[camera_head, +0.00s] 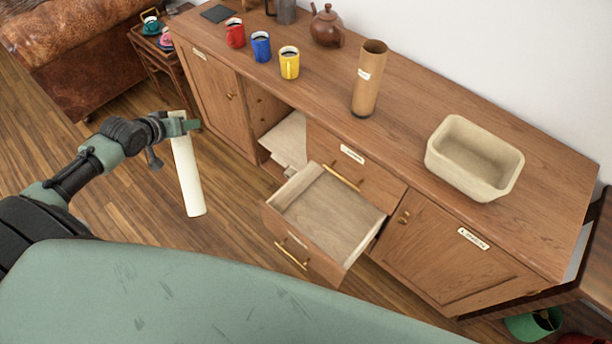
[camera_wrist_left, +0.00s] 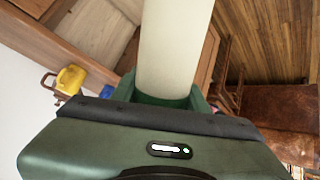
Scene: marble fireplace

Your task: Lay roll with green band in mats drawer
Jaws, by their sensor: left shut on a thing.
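My left gripper (camera_head: 182,124) is shut on a cream roll (camera_head: 188,175) near its upper end. The roll hangs nearly upright above the floor, left of the cabinet and apart from it. In the left wrist view the roll (camera_wrist_left: 172,50) stands out between the green fingers (camera_wrist_left: 165,97). No green band can be made out on it; the fingers cover part of it. A lower drawer (camera_head: 276,229) of the wooden cabinet is pulled out and looks empty, with a pale bottom. Any label on its front cannot be read. My right gripper is not in view.
A shut drawer (camera_head: 380,183) with a label sits above the open one. An open niche (camera_head: 286,135) is to its left. On the cabinet top stand a tall brown cylinder (camera_head: 366,85), a beige bin (camera_head: 445,165), mugs (camera_head: 289,66) and a teapot (camera_head: 326,30).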

